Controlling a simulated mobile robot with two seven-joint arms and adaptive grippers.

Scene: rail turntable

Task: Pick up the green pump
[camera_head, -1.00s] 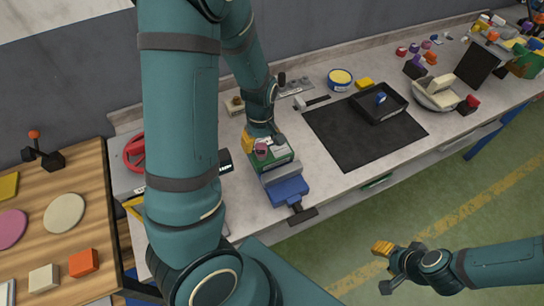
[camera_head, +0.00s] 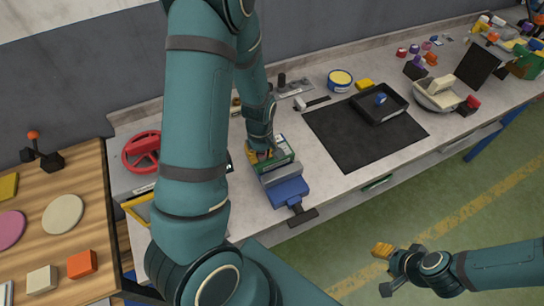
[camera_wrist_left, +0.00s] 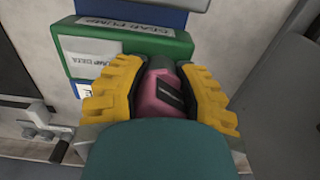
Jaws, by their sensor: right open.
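The green pump (camera_head: 284,150) sits at the blue vise (camera_head: 287,190) on the workbench. In the left wrist view the green body (camera_wrist_left: 165,42) carries a label that reads like "GEAR PUMP". A pink part with a dark slot (camera_wrist_left: 160,92) stands out from it toward the camera. My left gripper (camera_head: 260,155) is down at the pump. In the left wrist view its yellow fingers (camera_wrist_left: 162,85) lie on both sides of the pink part, very close to it; firm contact cannot be made out. My right gripper (camera_head: 384,268) is open and empty over the green floor, away from the bench.
A black mat (camera_head: 345,140) with a black tray (camera_head: 380,103) lies right of the vise. A red handwheel (camera_head: 140,150) is on the left. A wooden table (camera_head: 75,260) with coloured pieces stands at far left.

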